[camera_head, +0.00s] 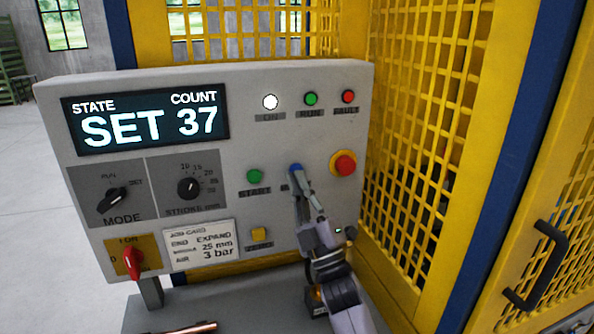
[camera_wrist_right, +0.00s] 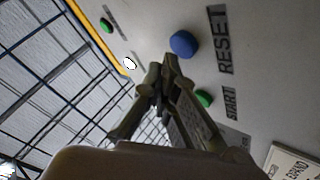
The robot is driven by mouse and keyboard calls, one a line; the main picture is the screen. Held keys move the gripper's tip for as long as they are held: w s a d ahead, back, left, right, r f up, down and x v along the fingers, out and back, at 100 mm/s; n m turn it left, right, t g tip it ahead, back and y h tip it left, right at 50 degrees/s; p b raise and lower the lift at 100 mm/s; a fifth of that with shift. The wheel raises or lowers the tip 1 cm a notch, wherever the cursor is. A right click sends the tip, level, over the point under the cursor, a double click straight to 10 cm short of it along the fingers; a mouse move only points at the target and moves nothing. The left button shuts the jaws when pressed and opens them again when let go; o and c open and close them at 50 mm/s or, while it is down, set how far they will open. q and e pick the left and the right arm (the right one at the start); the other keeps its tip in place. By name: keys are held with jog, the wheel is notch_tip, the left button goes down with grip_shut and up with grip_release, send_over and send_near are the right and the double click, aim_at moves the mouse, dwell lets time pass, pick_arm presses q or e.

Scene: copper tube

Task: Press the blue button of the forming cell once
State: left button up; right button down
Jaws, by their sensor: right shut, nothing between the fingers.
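The blue button (camera_head: 295,168) is on the grey control panel (camera_head: 245,135) of the forming cell, right of the green START button (camera_head: 254,176). My right gripper (camera_head: 298,182) is shut and empty, its fingertips just below the blue button and partly covering it in the head view. In the right wrist view the blue button (camera_wrist_right: 184,43) stands beside the label RESET, and the shut fingertips (camera_wrist_right: 163,72) show a little below and left of it. Whether they touch it cannot be told. The display (camera_head: 147,117) reads STATE SET, COUNT 37. My left gripper is not in view.
A red stop button (camera_head: 343,163) on a yellow base is close right of my gripper. A yellow button (camera_head: 259,234), two dials and a red rotary switch (camera_head: 133,260) are lower left. Yellow mesh guarding (camera_head: 420,150) rises at the right. A copper tube (camera_head: 190,328) shows at the bottom.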

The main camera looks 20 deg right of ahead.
jog(key=shift+s, duration=0.15)
jog(key=s+p, duration=0.1)
jog(key=s, duration=0.4)
jog(key=shift+d, duration=0.1)
dwell(0.3)
jog(key=shift+f, duration=0.1)
dwell(0.5)
